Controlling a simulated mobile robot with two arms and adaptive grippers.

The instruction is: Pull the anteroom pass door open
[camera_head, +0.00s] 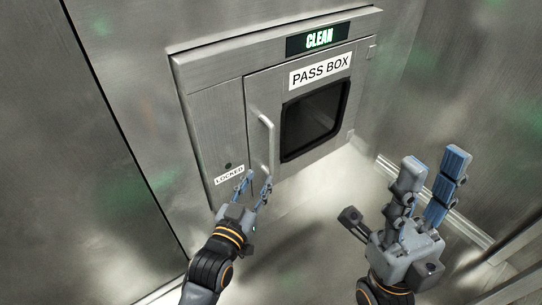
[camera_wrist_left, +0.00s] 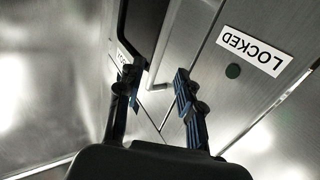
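The pass box door (camera_head: 292,160) is a steel panel with a dark window and a "PASS BOX" label, and it looks shut in its frame. Its pale vertical bar handle (camera_head: 267,140) is on the door's left side. My left gripper (camera_head: 256,184) is open at the handle's lower end. My right gripper (camera_head: 432,175) is open and empty, right of the door.
A "LOCKED" label (camera_head: 229,176) with a small dark round spot above it is on the panel left of the door. Steel walls stand on both sides, and a rail (camera_head: 440,200) runs along the right wall.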

